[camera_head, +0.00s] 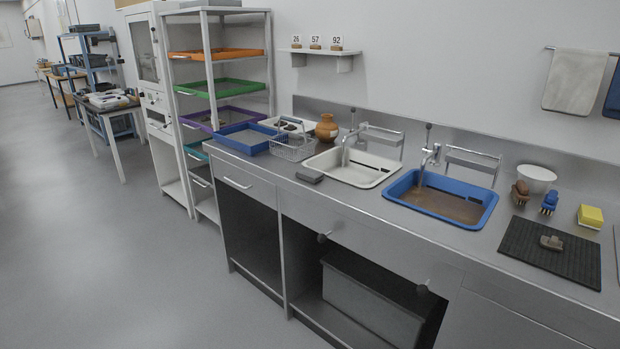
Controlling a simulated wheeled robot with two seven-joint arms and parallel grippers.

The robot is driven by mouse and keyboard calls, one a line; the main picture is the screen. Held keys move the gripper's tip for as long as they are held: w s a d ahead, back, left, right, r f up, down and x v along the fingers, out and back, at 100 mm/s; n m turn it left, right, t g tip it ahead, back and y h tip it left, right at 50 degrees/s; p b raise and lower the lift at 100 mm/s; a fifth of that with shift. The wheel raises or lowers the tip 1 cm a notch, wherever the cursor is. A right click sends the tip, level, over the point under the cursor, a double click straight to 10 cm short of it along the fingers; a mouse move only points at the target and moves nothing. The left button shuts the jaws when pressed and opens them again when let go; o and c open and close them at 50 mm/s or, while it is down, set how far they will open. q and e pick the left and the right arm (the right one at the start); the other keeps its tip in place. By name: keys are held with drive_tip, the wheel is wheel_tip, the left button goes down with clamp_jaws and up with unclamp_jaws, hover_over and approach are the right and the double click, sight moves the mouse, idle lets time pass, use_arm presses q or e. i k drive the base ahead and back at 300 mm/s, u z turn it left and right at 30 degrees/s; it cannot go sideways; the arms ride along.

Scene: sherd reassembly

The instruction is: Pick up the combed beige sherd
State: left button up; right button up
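A small grey-beige piece (551,242) lies on the black ribbed mat (520,248) at the right end of the steel counter. It looks like a sherd, but it is too small to tell whether it has combed lines. A white tray (271,122) at the back left of the counter holds several small dark pieces, partly behind the wire basket; I cannot tell what they are. Neither of my grippers is in view.
A white basin (330,178) and a blue basin of brown water (407,212) sit in the counter, with taps behind. A wire basket (292,152), blue tray (236,147), brown pot (327,133), brushes (549,202) and yellow sponge (590,218) stand around. The left floor is clear.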

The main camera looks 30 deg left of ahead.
sight(553, 243)
drive_tip(key=u, duration=0.85)
drive_tip(key=i, duration=1.55)
drive_tip(key=z, duration=0.25)
